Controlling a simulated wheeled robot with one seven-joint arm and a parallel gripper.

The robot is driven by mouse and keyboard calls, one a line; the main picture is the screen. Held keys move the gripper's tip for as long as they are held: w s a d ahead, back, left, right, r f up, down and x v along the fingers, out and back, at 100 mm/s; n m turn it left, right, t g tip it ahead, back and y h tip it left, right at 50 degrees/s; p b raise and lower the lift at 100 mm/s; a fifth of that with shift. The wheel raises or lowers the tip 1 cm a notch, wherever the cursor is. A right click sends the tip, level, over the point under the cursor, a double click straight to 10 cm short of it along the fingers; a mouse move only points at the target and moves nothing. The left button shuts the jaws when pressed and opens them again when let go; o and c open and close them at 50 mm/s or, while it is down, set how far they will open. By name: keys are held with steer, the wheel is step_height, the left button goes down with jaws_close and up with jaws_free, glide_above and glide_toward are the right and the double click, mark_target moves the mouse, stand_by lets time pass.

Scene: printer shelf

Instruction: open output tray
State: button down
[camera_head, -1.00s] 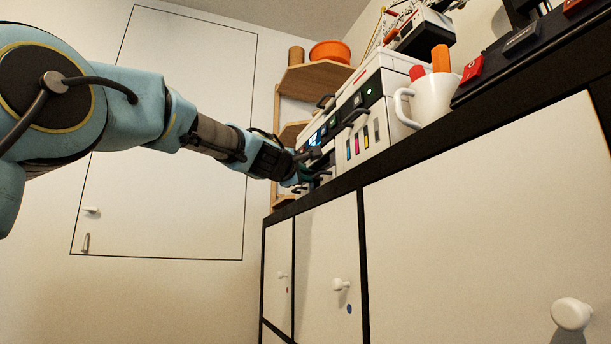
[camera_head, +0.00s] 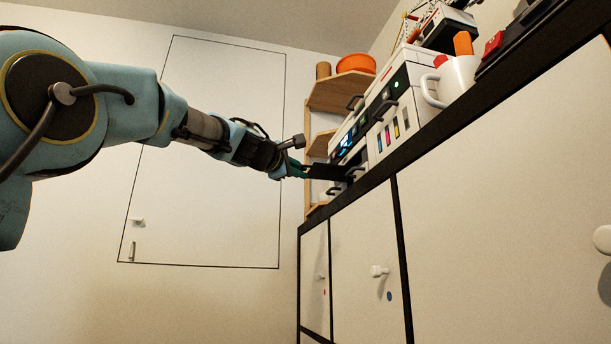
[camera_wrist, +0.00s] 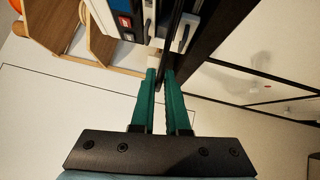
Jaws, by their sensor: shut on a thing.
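The white printer (camera_head: 385,115) stands on the black-edged counter, with dark and coloured panels on its front. Its dark output tray (camera_head: 327,172) sticks out flat from the front, to the left and past the counter edge. My gripper (camera_head: 304,171) is shut on the tray's outer end. In the wrist view, the green fingers (camera_wrist: 163,74) close on the thin dark tray (camera_wrist: 173,38), seen nearly edge-on. The exact contact at the fingertips is hard to make out.
A white mug (camera_head: 455,83) with orange and red items stands on the counter right of the printer. A wooden shelf (camera_head: 340,92) with an orange bowl (camera_head: 356,64) is behind. White cabinet doors with knobs (camera_head: 379,271) lie below. Room left of the counter is free.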

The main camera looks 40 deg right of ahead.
steer(key=shift+a+r, duration=0.15)
steer(key=shift+r, duration=0.25)
steer(key=c, duration=1.1)
jaws_free()
steer(key=shift+o, duration=0.5)
steer(key=shift+f, duration=0.2)
steer(key=b+v, duration=0.5)
steer(key=v, duration=0.5)
steer(key=shift+s+a, duration=0.2)
steer(key=shift+a, duration=0.1)
steer(key=shift+f, duration=0.1)
